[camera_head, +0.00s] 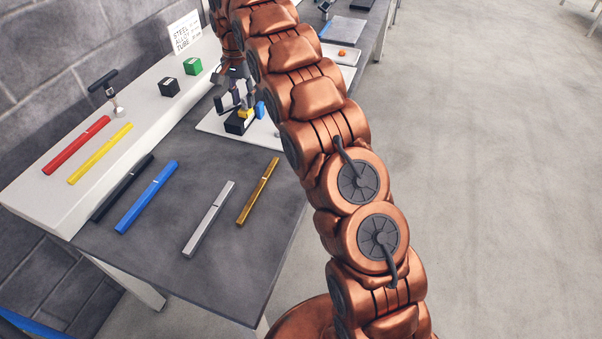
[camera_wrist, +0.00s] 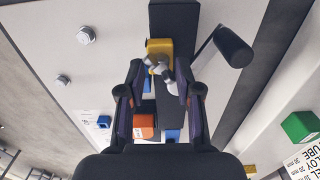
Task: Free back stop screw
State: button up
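My gripper (camera_wrist: 160,72) points at a fixture on the white board (camera_head: 210,124), its two dark fingers apart. A yellow block (camera_wrist: 158,46) on a black bar (camera_wrist: 172,16) shows between and beyond the fingertips. A small silver screw-like part (camera_wrist: 155,66) lies in front of the yellow block, between the fingers; the right finger is close to it, and contact cannot be told. A black knob (camera_wrist: 233,46) on an arm stands to the right of the fingers. In the head view the yellow block (camera_head: 245,113) sits on a black base (camera_head: 237,125), partly hidden by my gripper.
An orange block (camera_wrist: 144,126) shows between my fingers, near the palm. A black T-handled tool (camera_head: 104,82), a black cube (camera_head: 169,87) and a green cube (camera_head: 192,66) stand on the raised white shelf. Several coloured strips, including a blue one (camera_head: 147,196), lie at the near end.

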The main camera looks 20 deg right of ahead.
aim_at(244, 100)
jog(key=m+p, duration=0.1)
jog(key=m, duration=0.4)
jog(key=shift+r+p, duration=0.15)
jog(key=shift+p, duration=0.2)
jog(key=m+p, duration=0.2)
jog(key=m, duration=0.2)
jog(key=m+p, duration=0.2)
jog(key=m, duration=0.2)
jog(key=shift+p, duration=0.3)
jog(key=m+p, duration=0.4)
jog(key=m, duration=0.1)
jog(key=shift+r+b, duration=0.4)
jog(key=shift+b, duration=0.15)
notch_tip(244, 100, up, 6)
jog(key=shift+b, duration=0.85)
jog(key=shift+r, duration=0.3)
jog(key=s+d+f+n+b, duration=0.1)
jog(key=s+f+n+b, duration=0.2)
jog(key=s, duration=0.7)
jog(key=s+d+f+n+g+b, duration=0.1)
jog(key=s+f+n+b, duration=0.2)
jog(key=s+n+b, duration=0.4)
jog(key=s+f+n+b, duration=0.3)
jog(key=s+n+b, duration=0.2)
jog(key=s, duration=0.9)
jog(key=shift+d+f+n+g, duration=0.3)
jog(key=shift+d+n+g, duration=0.1)
jog(key=shift+n, duration=0.2)
